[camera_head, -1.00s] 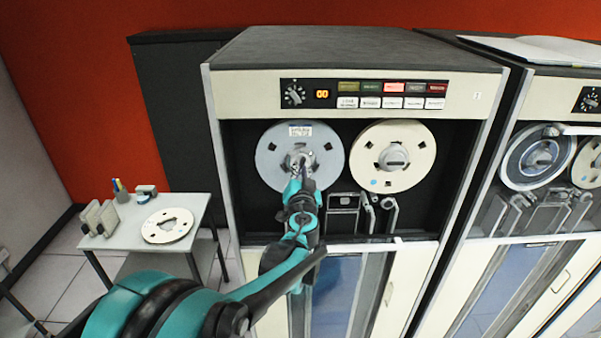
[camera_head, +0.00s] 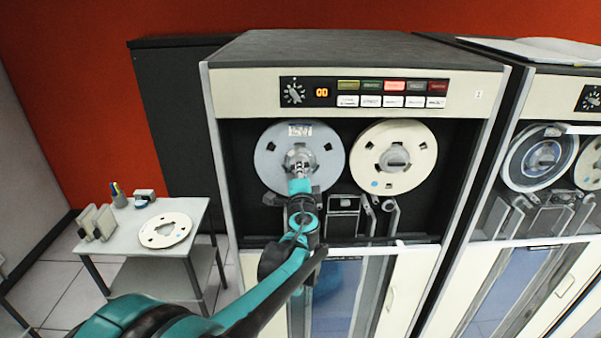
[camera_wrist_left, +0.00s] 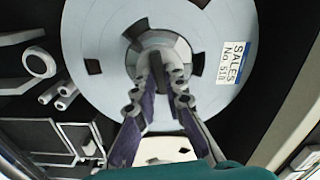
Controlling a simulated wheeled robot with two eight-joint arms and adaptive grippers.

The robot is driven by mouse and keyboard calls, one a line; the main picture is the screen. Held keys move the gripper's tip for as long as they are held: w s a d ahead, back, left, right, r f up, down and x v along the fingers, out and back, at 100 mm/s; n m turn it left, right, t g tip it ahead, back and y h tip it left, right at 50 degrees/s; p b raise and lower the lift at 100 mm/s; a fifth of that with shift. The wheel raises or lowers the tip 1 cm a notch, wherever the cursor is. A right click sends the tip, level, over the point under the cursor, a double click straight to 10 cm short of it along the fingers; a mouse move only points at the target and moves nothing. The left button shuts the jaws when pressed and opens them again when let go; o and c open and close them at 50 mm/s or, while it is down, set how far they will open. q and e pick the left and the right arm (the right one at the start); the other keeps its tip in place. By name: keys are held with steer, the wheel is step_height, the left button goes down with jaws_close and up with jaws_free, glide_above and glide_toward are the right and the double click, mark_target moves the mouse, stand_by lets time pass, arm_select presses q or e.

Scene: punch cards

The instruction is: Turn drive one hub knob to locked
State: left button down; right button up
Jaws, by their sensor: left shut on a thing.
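Drive one is the near cabinet, with a grey reel (camera_head: 268,160) on its left hub and a cream reel (camera_head: 408,138) on its right hub. My left gripper (camera_head: 300,163) is at the centre of the grey reel, in front of its hub. In the left wrist view the two fingers (camera_wrist_left: 160,75) are closed on the hub knob (camera_wrist_left: 157,42), which they partly hide. The grey reel (camera_wrist_left: 95,60) fills that view and its "SALES" label (camera_wrist_left: 231,62) is at the right. The knob's locked marking cannot be made out. My right gripper is not in view.
A control panel (camera_head: 364,93) with a dial and lit buttons is above the reels. Tape guides (camera_head: 345,205) sit below them. A second drive (camera_head: 545,105) stands at right. A small table (camera_head: 190,215) at left holds a loose reel (camera_head: 166,230) and boxes.

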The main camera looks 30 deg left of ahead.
arm_select(q)
steer(key=shift+m, duration=0.9)
steer(key=c, duration=1.6)
jaws_free()
steer(key=shift+d, duration=0.1)
steer(key=v, duration=1.2)
steer(key=shift+s, duration=0.1)
steer(key=shift+f, duration=0.1)
